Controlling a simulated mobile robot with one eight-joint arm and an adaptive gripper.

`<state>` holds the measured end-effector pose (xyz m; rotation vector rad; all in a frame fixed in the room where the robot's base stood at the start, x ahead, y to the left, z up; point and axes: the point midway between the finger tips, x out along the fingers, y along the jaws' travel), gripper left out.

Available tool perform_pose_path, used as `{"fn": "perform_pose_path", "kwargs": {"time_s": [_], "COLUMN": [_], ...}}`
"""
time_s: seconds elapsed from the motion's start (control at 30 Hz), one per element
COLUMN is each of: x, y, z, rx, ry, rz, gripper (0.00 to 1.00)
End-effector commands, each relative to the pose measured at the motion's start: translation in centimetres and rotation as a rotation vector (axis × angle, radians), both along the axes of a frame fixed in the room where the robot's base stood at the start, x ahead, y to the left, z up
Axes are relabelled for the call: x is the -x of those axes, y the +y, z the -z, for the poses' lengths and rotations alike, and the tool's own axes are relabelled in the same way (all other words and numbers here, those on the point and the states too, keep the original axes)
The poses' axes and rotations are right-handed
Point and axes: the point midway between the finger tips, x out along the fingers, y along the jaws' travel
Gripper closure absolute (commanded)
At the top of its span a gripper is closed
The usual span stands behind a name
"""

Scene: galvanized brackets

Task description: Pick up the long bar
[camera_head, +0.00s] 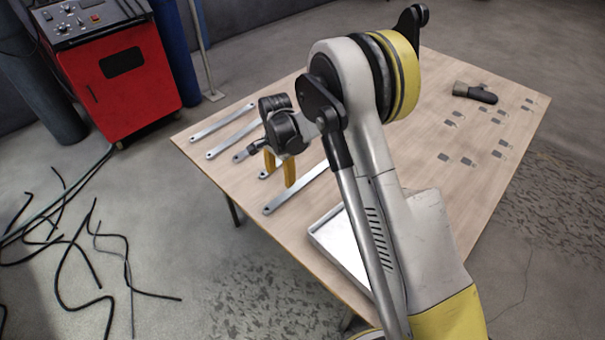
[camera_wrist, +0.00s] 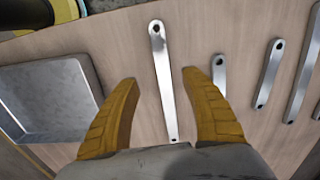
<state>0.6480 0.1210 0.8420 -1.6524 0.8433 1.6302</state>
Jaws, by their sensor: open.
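Several flat grey metal bars with a hole near each end lie on the wooden table. A long bar (camera_head: 298,188) lies nearest the pale tray. In the wrist view this long bar (camera_wrist: 162,80) runs up the picture between my two fingers, with its lower end close to my gripper's body. My gripper (camera_head: 280,178) is open, with yellow fingers pointing down over the bars. In the wrist view the open fingers of my gripper (camera_wrist: 160,77) stand on either side of the long bar, apart from it. Their height above the table is hard to tell.
A short bar (camera_wrist: 219,77) lies just right of the right finger, and a medium bar (camera_wrist: 268,74) beyond it. Another long bar (camera_head: 223,120) lies near the table's left edge. The tray (camera_wrist: 94,80) is left of my fingers. A dark glove (camera_head: 476,93) lies farther right.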

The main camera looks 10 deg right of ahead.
Motion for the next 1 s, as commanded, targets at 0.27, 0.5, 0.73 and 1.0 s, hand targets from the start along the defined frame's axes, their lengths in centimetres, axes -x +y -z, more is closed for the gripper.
{"fn": "perform_pose_path", "kwargs": {"time_s": [0.27, 0.5, 0.73, 1.0], "x": [-0.2, -0.2, -0.5, -0.6], "y": [0.4, 0.4, 0.2, 0.1], "z": [3.4, 7.1, 9.4, 12.5], "rx": [0.004, 0.003, 0.003, 0.003], "ry": [0.018, 0.017, 0.017, 0.017], "rz": [0.03, 0.029, 0.029, 0.029], "gripper": [0.46, 0.46, 0.46, 0.46]}}
